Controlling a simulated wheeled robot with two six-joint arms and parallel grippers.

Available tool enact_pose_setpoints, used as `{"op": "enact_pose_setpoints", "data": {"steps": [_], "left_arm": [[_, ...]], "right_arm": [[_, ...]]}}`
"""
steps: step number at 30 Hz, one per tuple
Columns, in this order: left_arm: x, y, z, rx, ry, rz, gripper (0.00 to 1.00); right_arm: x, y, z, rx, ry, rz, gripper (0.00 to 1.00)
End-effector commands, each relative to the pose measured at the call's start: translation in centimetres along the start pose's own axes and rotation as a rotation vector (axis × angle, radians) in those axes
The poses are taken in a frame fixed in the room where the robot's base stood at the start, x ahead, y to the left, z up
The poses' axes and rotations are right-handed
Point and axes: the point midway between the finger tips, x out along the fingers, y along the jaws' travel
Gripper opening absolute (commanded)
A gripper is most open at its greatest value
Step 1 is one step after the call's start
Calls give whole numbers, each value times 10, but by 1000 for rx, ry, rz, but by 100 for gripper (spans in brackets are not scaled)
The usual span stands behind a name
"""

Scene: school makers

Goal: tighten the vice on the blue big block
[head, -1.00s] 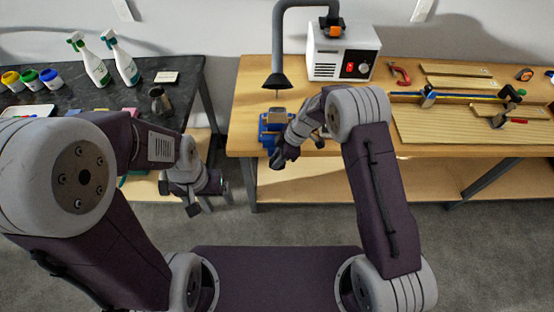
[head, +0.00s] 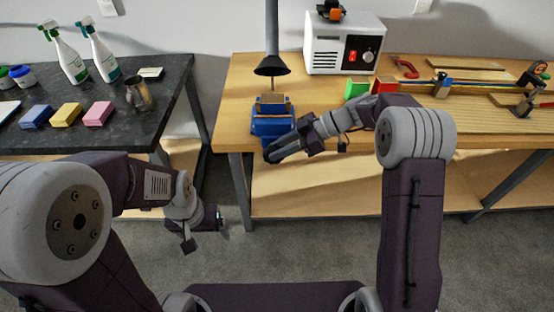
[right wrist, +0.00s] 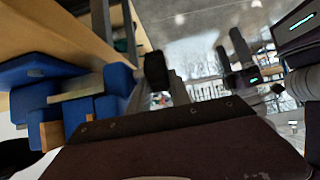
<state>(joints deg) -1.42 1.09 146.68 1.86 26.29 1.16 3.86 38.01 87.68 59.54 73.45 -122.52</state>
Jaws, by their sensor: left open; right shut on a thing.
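The blue vice (head: 272,126) stands at the front edge of the wooden bench. A tan, wood-coloured piece (head: 273,103) shows at the top of its jaws; I see no separate blue block there. The right wrist view shows the blue vice body (right wrist: 40,72) with a pale piece (right wrist: 76,95) between blue parts. My right gripper (head: 278,152) is at the front of the vice, shut on what looks like its handle, which the fingers mostly hide. My left gripper (head: 204,232) is open and empty, low over the floor between the tables.
A black funnel hose (head: 271,66) hangs just above and behind the vice. Green (head: 356,88) and red (head: 385,84) blocks lie right of it, near my right forearm. A white machine (head: 342,45) stands behind. Coloured blocks (head: 67,114) and a metal mug (head: 138,94) are on the dark table.

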Motion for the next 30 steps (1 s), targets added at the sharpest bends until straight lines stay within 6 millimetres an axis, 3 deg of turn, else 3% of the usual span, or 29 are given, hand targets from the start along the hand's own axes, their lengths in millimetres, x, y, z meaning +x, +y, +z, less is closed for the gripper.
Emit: {"op": "enact_pose_setpoints", "data": {"steps": [1,4,17,18,19,30], "left_arm": [[8,0,1,0,0,0,85],[12,0,1,0,0,0,85],[13,0,1,0,0,0,85],[13,0,1,0,0,0,85],[13,0,1,0,0,0,85],[11,0,1,0,0,0,85]], "right_arm": [[3,-2,8,4,5,-6,0],[2,-2,6,5,23,-8,0],[1,-3,5,7,33,-11,0],[2,-3,5,7,33,-11,27],[2,-3,5,8,34,-11,34],[-8,-1,2,4,37,-3,34]]}}
